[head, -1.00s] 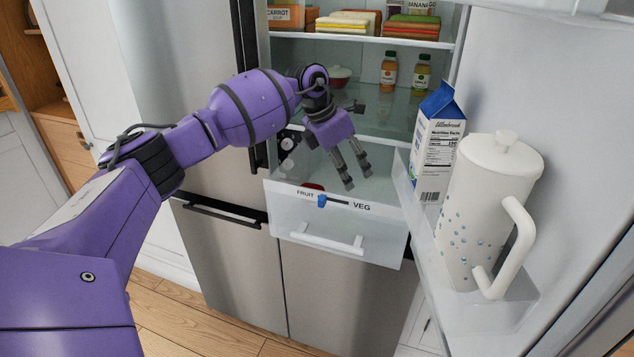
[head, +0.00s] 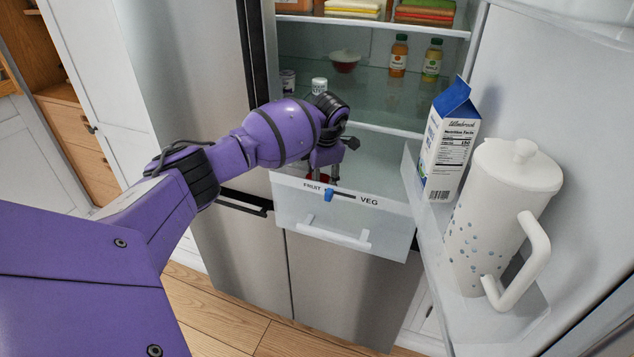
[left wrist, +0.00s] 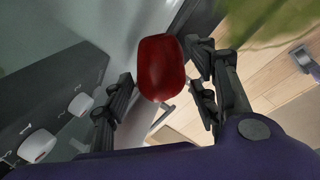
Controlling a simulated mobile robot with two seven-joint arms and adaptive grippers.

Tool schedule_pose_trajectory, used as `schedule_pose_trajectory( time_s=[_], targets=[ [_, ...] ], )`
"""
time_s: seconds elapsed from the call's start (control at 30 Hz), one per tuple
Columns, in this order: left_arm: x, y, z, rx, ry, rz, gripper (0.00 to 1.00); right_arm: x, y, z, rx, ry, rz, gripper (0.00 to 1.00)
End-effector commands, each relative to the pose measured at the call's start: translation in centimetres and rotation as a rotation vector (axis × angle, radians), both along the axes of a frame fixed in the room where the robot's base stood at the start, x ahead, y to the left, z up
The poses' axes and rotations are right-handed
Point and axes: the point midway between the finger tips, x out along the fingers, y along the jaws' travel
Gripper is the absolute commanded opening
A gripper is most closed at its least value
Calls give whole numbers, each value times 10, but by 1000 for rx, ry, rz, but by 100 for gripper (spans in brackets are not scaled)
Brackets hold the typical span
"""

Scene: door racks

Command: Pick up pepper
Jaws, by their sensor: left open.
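The red pepper (left wrist: 162,68) shows in the left wrist view between the two fingers of my left gripper (left wrist: 158,72). The fingers are open, one on each side of it; I cannot tell whether either touches it. In the head view, my left gripper (head: 326,172) is low inside the pulled-out fridge drawer (head: 345,222), just behind its front panel. Only a bit of red (head: 316,176) shows there beside the gripper; the arm and panel hide the rest. My right gripper is not in view.
The open fridge door at the right carries a milk carton (head: 449,150) and a white pitcher (head: 497,220). A blurred green thing (left wrist: 262,22) shows in the left wrist view.

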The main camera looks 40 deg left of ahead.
Motion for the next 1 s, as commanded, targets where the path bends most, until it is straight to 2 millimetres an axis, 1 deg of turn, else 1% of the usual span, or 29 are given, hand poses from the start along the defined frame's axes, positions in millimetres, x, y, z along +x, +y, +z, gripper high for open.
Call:
schedule_pose_trajectory(
  time_s=[0.07, 0.27, 0.53, 0.87, 1.0],
  targets=[
    [0, 1, -5, 0, 1, 1, 53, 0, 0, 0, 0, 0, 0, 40],
    [1, 1, -5, 0, 0, 0, 53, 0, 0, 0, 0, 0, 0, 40],
    [1, 1, -4, 0, 0, 1, 19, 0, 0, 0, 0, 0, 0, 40],
    [1, 1, -4, -1, -1, 1, 18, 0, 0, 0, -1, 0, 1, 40],
    [1, 1, 2, 0, -2, 1, 18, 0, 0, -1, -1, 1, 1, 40]
  ],
)
